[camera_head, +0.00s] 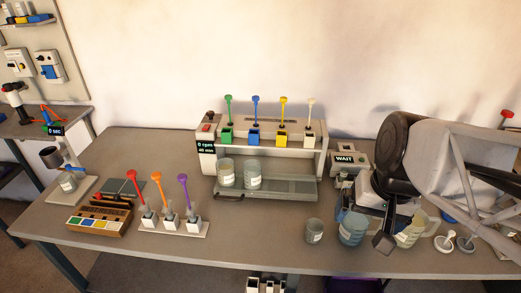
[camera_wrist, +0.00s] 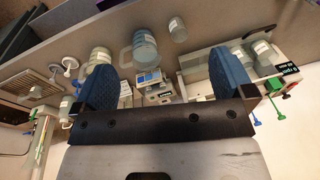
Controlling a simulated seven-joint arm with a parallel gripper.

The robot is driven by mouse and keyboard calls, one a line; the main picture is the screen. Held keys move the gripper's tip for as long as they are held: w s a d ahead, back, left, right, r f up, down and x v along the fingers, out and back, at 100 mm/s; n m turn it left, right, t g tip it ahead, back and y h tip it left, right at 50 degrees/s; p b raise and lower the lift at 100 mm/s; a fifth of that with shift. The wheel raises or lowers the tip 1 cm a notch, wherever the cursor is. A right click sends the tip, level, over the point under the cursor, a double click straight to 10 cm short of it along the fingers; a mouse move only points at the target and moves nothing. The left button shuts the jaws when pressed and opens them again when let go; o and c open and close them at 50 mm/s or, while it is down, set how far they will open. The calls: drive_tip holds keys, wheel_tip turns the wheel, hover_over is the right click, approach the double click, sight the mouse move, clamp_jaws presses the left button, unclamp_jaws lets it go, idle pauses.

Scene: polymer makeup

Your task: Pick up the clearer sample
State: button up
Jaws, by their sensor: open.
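Two labelled glass beakers stand side by side on the low tray of the stirring station: a left beaker (camera_head: 226,173) and a right beaker (camera_head: 253,174). They also show at the right of the wrist view (camera_wrist: 240,56). Both look pale; I cannot tell which is clearer, or which vessel is the sample. A smaller labelled beaker (camera_head: 314,232) stands on the table in front; it also shows in the wrist view (camera_wrist: 177,30). My gripper (camera_wrist: 165,80) is open and empty, its blue fingers wide apart. It is right of these beakers, above the small WAIT device (camera_head: 344,159).
A bluish jug (camera_head: 352,228) and a yellowish jug (camera_head: 411,232) stand near my gripper. The stirring station (camera_head: 270,135) carries green, blue, yellow and white stirrers. A rack with red, orange and purple stirrers (camera_head: 172,226) is at left. Bare table lies between rack and small beaker.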

drive_tip(key=w+a+f+m+g+y, duration=0.3)
drive_tip(key=w+a+f+m+y, duration=0.15)
drive_tip(key=w+a, duration=0.4)
drive_tip(key=m+t+y, duration=0.5)
drive_tip(key=m+y, duration=0.7)
drive_tip(key=m, duration=0.2)
approach(261, 167)
drive_tip(key=a, duration=0.2)
drive_tip(key=w+a, duration=0.1)
drive_tip(key=a, duration=0.2)
drive_tip(key=shift+w+a, duration=0.1)
drive_tip(key=shift+w, duration=0.05)
drive_tip(key=shift+a, duration=0.1)
drive_tip(key=shift+w+a, duration=0.2)
drive_tip(key=shift+a, duration=1)
drive_tip(key=shift+w+a, duration=0.2)
drive_tip(key=shift+a, duration=1.1)
drive_tip(key=shift+w+a, duration=0.2)
drive_tip(key=shift+a, duration=1.05)
